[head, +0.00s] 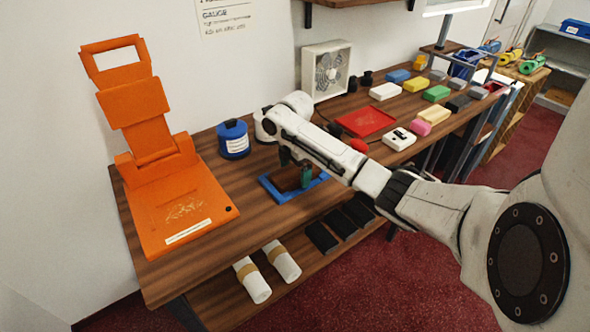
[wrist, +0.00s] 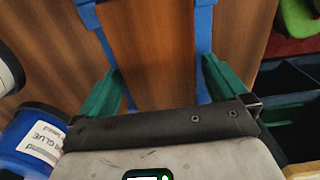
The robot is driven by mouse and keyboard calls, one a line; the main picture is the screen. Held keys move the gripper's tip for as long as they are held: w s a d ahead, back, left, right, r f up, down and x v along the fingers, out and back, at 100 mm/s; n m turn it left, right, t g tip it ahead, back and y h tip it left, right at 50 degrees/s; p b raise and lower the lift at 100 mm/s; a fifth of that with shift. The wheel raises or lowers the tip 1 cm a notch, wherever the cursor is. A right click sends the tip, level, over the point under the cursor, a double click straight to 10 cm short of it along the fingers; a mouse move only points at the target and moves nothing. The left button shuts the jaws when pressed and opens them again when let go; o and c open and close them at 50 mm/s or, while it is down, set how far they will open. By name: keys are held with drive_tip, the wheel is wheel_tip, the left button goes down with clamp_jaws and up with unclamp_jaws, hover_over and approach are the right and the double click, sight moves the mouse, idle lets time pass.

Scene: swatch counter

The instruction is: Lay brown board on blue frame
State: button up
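The blue frame (head: 269,189) lies on the wooden counter, left of the middle in the head view. The brown board (head: 284,179) shows within its outline, partly hidden by my gripper (head: 299,182). In the wrist view the brown board (wrist: 152,50) stretches away between blue strips of the frame (wrist: 204,32) on both sides. The green fingers of my gripper (wrist: 162,68) stand wide apart, one on each side of the board. Blue shows between the fingers and the board's edges, so the gripper looks open. Whether the board lies fully flat is hard to tell.
An orange folding stand (head: 175,205) is at the left, with a blue glue pot (head: 233,140) between it and the frame. A red tray (head: 365,121), a white fan (head: 326,70) and several colored blocks are farther right. A lower shelf holds white rolls (head: 281,262).

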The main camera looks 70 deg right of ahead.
wheel_tip(320, 180, up, 11)
idle(0.7)
drive_tip(key=shift+f, duration=0.1)
